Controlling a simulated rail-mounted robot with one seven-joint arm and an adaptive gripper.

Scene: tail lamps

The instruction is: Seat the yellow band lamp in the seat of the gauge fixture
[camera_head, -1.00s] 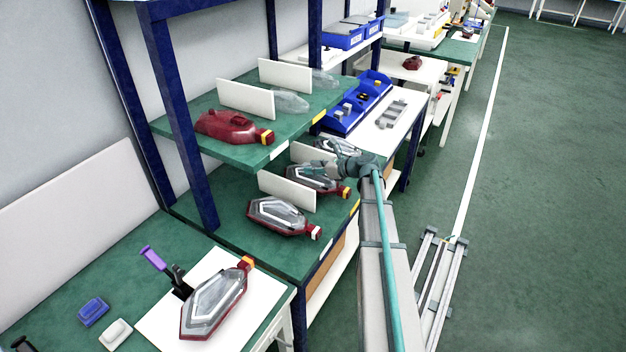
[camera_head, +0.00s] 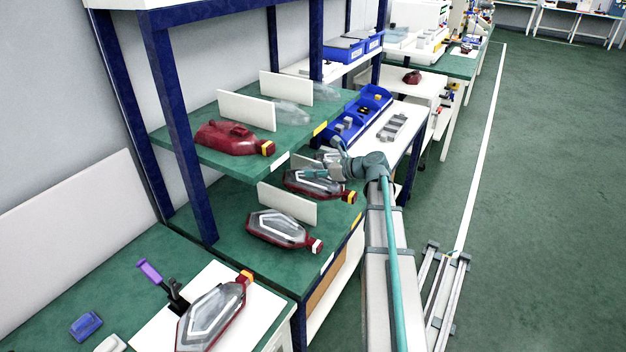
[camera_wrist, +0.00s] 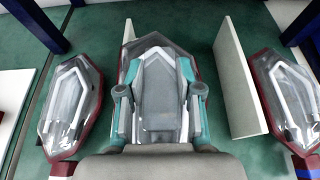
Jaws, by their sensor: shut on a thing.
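My gripper (camera_head: 318,174) is shut on the yellow band lamp (camera_head: 330,188), a clear-fronted lamp with a dark red rim and a yellow band at its neck. It is held just above the lower shelf (camera_head: 240,257). In the wrist view my gripper (camera_wrist: 158,95) covers much of this lamp (camera_wrist: 143,45) and hides the band. A similar lamp with an amber band (camera_head: 213,312) lies on that board. I cannot tell which thing is the gauge fixture.
A white-banded lamp (camera_head: 282,230) lies near the held lamp. An upright white divider (camera_wrist: 238,85) stands close to its right in the wrist view, with another lamp (camera_wrist: 285,95) beyond. The upper shelf (camera_head: 205,172) lies close overhead. The aisle floor (camera_head: 540,170) is clear.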

